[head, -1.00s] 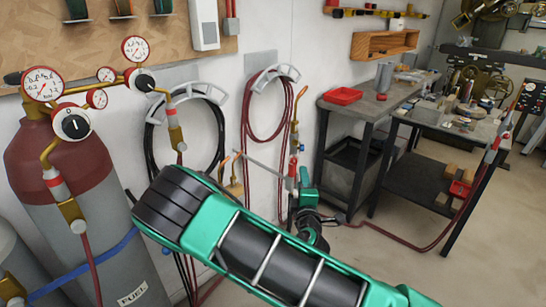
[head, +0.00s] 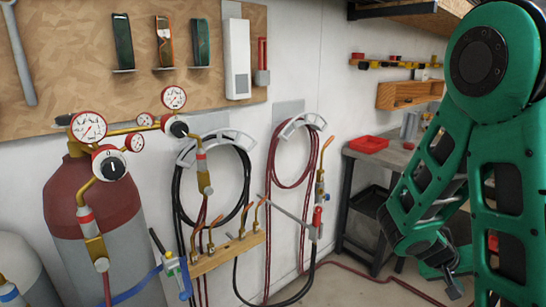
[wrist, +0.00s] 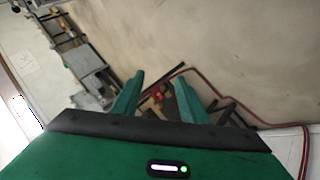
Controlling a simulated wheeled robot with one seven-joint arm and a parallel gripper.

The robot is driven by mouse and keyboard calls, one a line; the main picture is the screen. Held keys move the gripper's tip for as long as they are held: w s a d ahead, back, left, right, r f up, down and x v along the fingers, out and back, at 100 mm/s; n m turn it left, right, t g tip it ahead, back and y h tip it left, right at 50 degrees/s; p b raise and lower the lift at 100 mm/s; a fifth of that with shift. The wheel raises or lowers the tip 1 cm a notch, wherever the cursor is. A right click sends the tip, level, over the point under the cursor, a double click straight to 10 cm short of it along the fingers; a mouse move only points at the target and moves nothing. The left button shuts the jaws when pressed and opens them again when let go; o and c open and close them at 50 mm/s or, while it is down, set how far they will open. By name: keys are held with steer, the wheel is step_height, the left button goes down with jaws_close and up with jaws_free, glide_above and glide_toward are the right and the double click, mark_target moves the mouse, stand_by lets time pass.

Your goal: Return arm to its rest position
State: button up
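My arm (head: 505,150) stands folded and upright at the right of the head view, with its lower links bent down. My gripper (wrist: 159,80) shows in the wrist view with its two green fingers apart and nothing between them. Beyond the fingers are the floor and the workbench area, some way off. In the head view the end of the arm is partly hidden, and the fingers cannot be made out clearly there.
A maroon and grey gas cylinder (head: 95,205) with gauges stands at the left. Hoses (head: 290,165) hang on the wall above a wooden torch rack (head: 228,252). A workbench with a red tray (head: 369,144) stands behind my arm. A red hose crosses the floor (head: 355,275).

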steer(key=s+a+r+m+g+y, duration=0.1)
steer(key=s+a+y, duration=0.2)
steer(key=s, duration=0.4)
steer(key=shift+s+a+r+m+y, duration=0.15)
steer(key=shift+a+m+y, duration=0.25)
steer(key=shift+y, duration=0.5)
steer(key=s+a+r+y, duration=0.1)
steer(key=s+a+r, duration=0.1)
steer(key=s+a+r+y, duration=0.2)
steer(key=s+a, duration=0.1)
steer(key=s+a+r+n+y, duration=0.1)
steer(key=s+a+r, duration=0.1)
steer(key=s+r, duration=0.1)
steer(key=shift+a+y, duration=0.4)
steer(key=shift+c, duration=0.3)
steer(key=shift+s+a+r, duration=0.1)
steer(key=shift+s+a, duration=0.1)
steer(key=shift+s, duration=0.05)
steer(key=shift+c, duration=0.7)
steer(key=shift+s+d, duration=0.1)
